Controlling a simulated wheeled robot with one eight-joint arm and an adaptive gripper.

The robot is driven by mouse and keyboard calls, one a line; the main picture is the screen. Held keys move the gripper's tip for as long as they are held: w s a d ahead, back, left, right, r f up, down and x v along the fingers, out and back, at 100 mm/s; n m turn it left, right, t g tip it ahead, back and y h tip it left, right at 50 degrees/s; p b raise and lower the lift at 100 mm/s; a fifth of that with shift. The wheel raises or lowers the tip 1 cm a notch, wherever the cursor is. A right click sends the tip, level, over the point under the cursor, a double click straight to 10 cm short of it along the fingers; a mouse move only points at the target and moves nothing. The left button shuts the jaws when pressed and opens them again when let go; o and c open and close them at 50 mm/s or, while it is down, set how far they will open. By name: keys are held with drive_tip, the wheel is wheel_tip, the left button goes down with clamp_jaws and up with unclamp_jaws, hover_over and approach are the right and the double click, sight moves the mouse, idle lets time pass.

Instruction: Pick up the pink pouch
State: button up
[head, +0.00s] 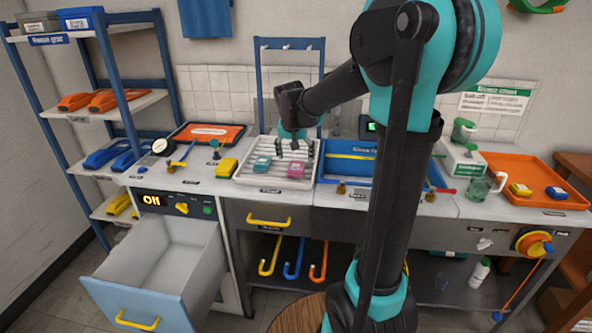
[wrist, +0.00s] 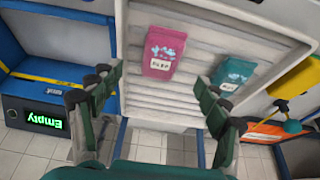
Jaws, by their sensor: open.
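The pink pouch (head: 296,169) lies flat on a white slatted rack (head: 250,181) on the bench. It also shows in the wrist view (wrist: 163,52), with a pale label and print on its face. My gripper (head: 297,150) hangs above the rack, close to the pink pouch. In the wrist view my gripper (wrist: 155,105) has its dark green fingers spread wide, with nothing between them. The pink pouch appears beyond the fingertips, apart from them.
A teal pouch (head: 262,163) lies beside the pink one on the rack. A blue tray (head: 347,170) adjoins the rack at right. A yellow block (head: 227,167) sits at left. An orange tray (head: 530,172) at far right holds small packets. An open drawer (head: 165,262) juts out at left.

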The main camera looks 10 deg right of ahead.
sight(296, 166)
drive_tip(key=shift+x, duration=3.3)
drive_tip(key=shift+w+a, duration=0.1)
drive_tip(key=shift+w, duration=0.05)
drive_tip(key=shift+r, duration=0.1)
drive_tip(key=c, duration=1.7)
drive_tip(key=shift+c, duration=0.2)
